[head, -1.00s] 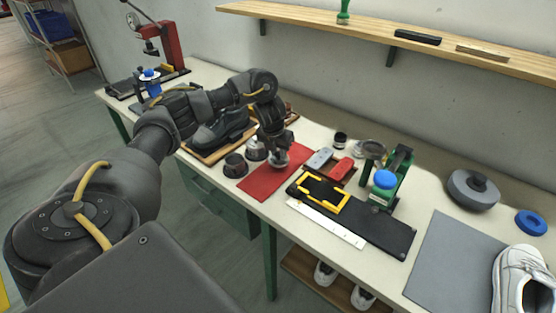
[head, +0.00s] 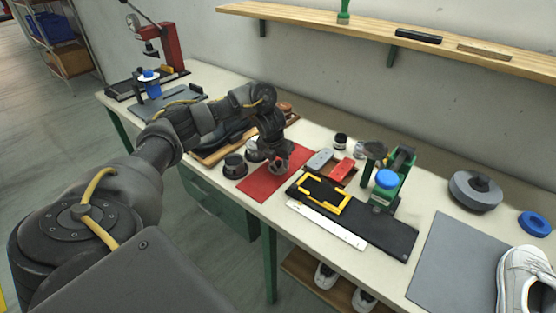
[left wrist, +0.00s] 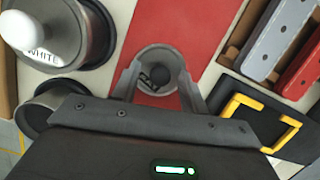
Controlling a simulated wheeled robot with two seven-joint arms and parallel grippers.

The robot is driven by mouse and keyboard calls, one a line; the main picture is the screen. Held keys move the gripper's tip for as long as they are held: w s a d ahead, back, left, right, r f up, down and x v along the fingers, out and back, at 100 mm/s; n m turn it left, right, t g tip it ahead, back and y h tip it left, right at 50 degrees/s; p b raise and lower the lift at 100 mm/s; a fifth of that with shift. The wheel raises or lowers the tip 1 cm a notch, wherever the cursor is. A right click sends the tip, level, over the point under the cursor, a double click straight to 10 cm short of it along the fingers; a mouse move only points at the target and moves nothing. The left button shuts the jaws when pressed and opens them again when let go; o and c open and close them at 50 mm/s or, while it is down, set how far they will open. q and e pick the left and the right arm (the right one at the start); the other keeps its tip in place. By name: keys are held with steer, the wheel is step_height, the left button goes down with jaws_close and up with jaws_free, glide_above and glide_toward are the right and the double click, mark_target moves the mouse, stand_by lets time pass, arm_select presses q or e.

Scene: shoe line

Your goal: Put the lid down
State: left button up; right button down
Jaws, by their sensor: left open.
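A small round grey lid with a dark knob (left wrist: 160,68) rests on the red mat (left wrist: 205,25). In the head view the lid (head: 280,169) is partly hidden under my left gripper (head: 277,163). In the left wrist view my left gripper (left wrist: 160,90) is open, with one finger on each side of the lid. Whether the fingers touch it, I cannot tell. Left of the mat stand a tin marked WHITE with a pale knob (left wrist: 45,35) and a dark open-looking tin (head: 234,165). My right gripper is not in view.
A tray with a grey block (head: 320,159) and a red block (head: 341,168) lies right of the mat. A yellow frame (head: 324,194) on a black board is nearer the front. The front of the mat is clear.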

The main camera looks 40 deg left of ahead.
mark_target(274, 173)
arm_select(q)
steer(key=shift+r, duration=0.3)
steer(key=p+v, duration=0.4)
steer(key=v, duration=0.7)
steer(key=shift+r, duration=0.4)
steer(key=shift+s+d+f, duration=0.1)
steer(key=shift+s, duration=0.1)
